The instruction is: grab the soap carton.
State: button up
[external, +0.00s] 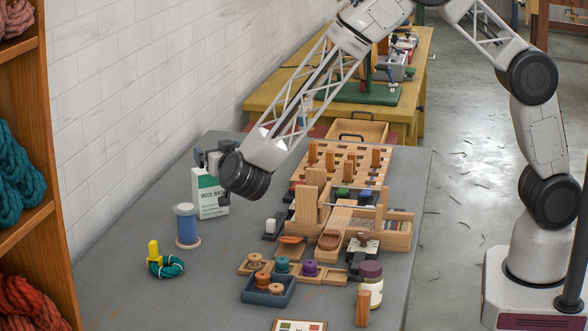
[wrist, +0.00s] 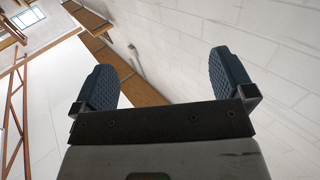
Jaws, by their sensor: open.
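The soap carton is a white and green box (external: 209,194) with partly readable lettering, standing upright on the grey table near the wall in the external view. My wrist hides its upper right part. My gripper (external: 205,158) is just above and behind the carton's top, small and partly hidden by the wrist. In the wrist view my gripper (wrist: 165,88) is open, with two blue ridged pads wide apart and nothing between them. The carton does not show in the wrist view, which looks towards the wall and ceiling.
A blue spool (external: 187,225) stands in front of the carton. A teal skein with a yellow piece (external: 166,264) lies nearer. Wooden racks (external: 340,180), a tray of spools (external: 268,289) and a jar (external: 370,282) crowd the right side. Bare table (external: 215,275) shows at left centre.

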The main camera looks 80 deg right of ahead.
aim_at(210, 192)
jog(key=shift+f, duration=0.15)
notch_tip(210, 192, down, 8)
jog(key=d, duration=0.1)
jog(key=shift+w, duration=0.45)
dwell(0.3)
jog(key=shift+x, duration=3.1)
jog(key=c, duration=1.3)
